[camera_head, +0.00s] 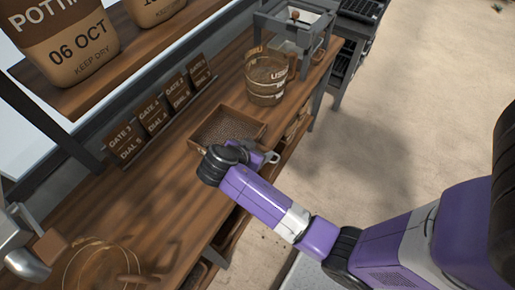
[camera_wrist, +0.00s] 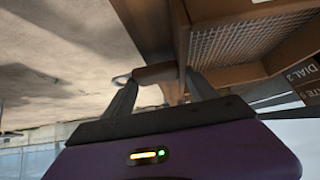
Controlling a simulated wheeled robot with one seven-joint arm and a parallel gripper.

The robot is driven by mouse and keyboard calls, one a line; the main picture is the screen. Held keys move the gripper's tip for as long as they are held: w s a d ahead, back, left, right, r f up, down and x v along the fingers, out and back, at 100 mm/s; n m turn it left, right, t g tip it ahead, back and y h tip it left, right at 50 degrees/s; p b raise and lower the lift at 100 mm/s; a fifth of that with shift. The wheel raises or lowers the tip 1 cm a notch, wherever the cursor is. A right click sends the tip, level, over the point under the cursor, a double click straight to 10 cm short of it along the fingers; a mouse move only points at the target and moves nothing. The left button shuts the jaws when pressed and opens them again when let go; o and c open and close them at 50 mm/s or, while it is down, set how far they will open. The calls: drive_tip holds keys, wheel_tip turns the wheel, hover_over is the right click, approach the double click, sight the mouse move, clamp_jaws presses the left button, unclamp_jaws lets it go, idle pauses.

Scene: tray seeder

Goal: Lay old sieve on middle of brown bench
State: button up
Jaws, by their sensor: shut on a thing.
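The old sieve is a square wooden frame with grey mesh (camera_head: 228,128), near the front edge of the brown bench (camera_head: 180,200) in the head view. Its mesh also shows large at the upper right of the wrist view (camera_wrist: 240,42). My gripper (camera_head: 262,153) is at the sieve's near side, partly hidden by my wrist. In the wrist view my gripper (camera_wrist: 160,92) is shut on the sieve's brown wooden handle (camera_wrist: 158,74). A small metal loop (camera_wrist: 121,79) sticks out at the handle's end. I cannot tell whether the sieve touches the bench top.
A wooden bucket marked "USED" (camera_head: 265,88) stands beyond the sieve. Several gate and dial cards (camera_head: 150,113) line the back edge. A grey stand (camera_head: 292,22) is at the far end. A round thing (camera_head: 95,265) is at lower left. The bench's left-middle is clear.

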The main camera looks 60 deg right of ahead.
drive_tip(key=shift+f, duration=0.1)
drive_tip(key=o, duration=1.6)
drive_tip(key=b+v, duration=0.1)
drive_tip(key=v, duration=1.1)
